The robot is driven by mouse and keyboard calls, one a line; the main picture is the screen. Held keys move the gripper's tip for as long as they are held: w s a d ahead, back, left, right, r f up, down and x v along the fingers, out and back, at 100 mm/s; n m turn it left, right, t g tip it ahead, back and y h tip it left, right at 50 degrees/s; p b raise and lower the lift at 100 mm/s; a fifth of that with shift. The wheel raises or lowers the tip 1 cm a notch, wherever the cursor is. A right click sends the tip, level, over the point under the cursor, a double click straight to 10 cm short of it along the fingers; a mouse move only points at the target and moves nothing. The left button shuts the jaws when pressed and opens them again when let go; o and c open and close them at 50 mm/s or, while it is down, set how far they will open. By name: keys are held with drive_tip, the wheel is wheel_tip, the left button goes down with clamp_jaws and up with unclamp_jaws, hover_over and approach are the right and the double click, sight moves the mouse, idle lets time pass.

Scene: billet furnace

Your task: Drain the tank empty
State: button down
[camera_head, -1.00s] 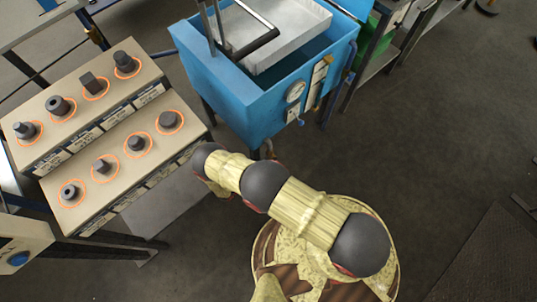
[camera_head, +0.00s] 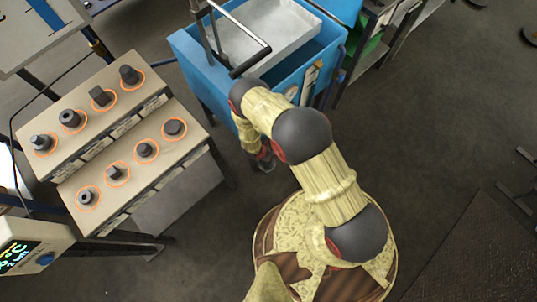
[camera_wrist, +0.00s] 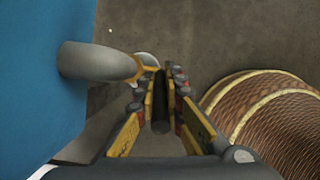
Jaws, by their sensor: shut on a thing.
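The blue tank (camera_head: 182,45) stands at the top of the head view, with a light metal tray (camera_head: 283,30) in its open top. In the wrist view the tank's blue wall (camera_wrist: 35,90) fills the left side, and a grey pipe (camera_wrist: 95,62) sticks out of it. A yellow fitting (camera_wrist: 148,71) is at the pipe's end. A dark rod-like handle (camera_wrist: 160,112) lies between the yellow fingers of my gripper (camera_wrist: 164,85), which is shut on it. In the head view my gripper (camera_head: 264,160) is low beside the tank, partly hidden by my arm.
A stepped beige rack (camera_head: 130,155) with several dark metal parts in orange rings stands at the left. A control box (camera_head: 35,245) with a lit display is at the lower left. Open floor (camera_head: 430,120) lies to the right. A dark mat (camera_head: 480,250) is at the lower right.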

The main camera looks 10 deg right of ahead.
drive_tip(key=shift+d+g+y, duration=0.4)
drive_tip(key=shift+g+y, duration=0.2)
drive_tip(key=shift+y, duration=0.3)
drive_tip(key=c, duration=1.9)
unclamp_jaws()
drive_tip(key=shift+w, duration=0.1)
drive_tip(key=shift+w+r, duration=0.1)
drive_tip(key=shift+a+r, duration=0.1)
drive_tip(key=shift+r, duration=0.4)
drive_tip(key=shift+s+a+r, duration=0.15)
drive_tip(key=shift+r, duration=0.95)
drive_tip(key=shift+s+a+r, duration=0.15)
drive_tip(key=shift+r, duration=1)
drive_tip(key=shift+s+a+r, duration=0.15)
drive_tip(key=shift+r, duration=0.95)
